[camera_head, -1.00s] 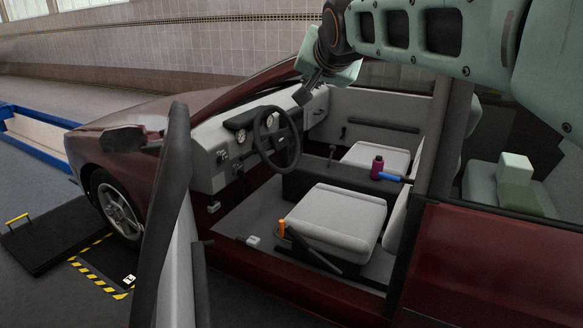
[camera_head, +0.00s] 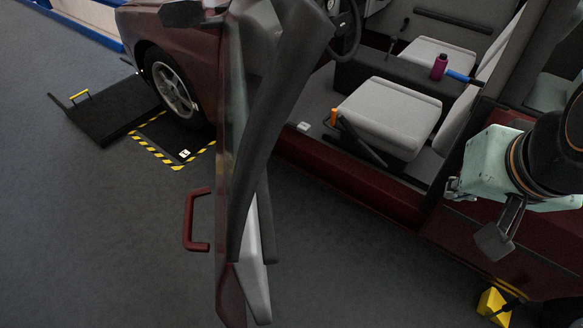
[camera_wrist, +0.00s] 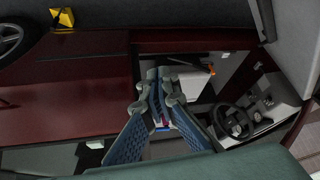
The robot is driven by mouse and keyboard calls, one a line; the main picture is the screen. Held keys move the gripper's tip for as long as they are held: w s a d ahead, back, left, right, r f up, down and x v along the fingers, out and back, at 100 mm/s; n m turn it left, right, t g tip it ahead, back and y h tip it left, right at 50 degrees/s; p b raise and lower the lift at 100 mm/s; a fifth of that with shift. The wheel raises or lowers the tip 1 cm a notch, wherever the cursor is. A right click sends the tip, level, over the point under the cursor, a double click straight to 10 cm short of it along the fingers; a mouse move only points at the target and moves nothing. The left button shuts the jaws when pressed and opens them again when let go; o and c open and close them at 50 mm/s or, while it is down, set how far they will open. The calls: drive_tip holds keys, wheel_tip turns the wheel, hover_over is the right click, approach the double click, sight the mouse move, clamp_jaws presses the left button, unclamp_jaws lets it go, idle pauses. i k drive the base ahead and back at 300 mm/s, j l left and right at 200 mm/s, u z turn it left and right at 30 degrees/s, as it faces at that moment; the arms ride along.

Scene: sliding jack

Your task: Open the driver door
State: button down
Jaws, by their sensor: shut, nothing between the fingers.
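The driver door (camera_head: 258,170) of the dark red car stands swung wide open, seen nearly edge-on in the head view. Its red handle (camera_head: 195,222) sticks out on its left, outer side. My gripper (camera_head: 495,243) is at the right, beside the car's red side behind the door opening, well apart from the door and handle. In the wrist view my gripper (camera_wrist: 163,82) has its fingers together with nothing held, over the open doorway and seat area.
The front seat (camera_head: 390,115) and steering wheel (camera_head: 343,30) show through the opening. A purple bottle (camera_head: 439,67) stands inside. A yellow wheel chock (camera_head: 494,306) lies at lower right. A black ramp plate (camera_head: 105,115) lies by the front wheel (camera_head: 172,85). Floor left of the door is clear.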

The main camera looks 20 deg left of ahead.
sight(246, 242)
drive_tip(key=l+u, duration=0.15)
drive_tip(key=u, duration=0.2)
drive_tip(key=k+l+u, duration=0.1)
drive_tip(key=u, duration=0.3)
drive_tip(key=k+l+u, duration=0.1)
drive_tip(key=l, duration=0.2)
drive_tip(key=i+j+z, duration=0.15)
drive_tip(key=j, duration=0.2)
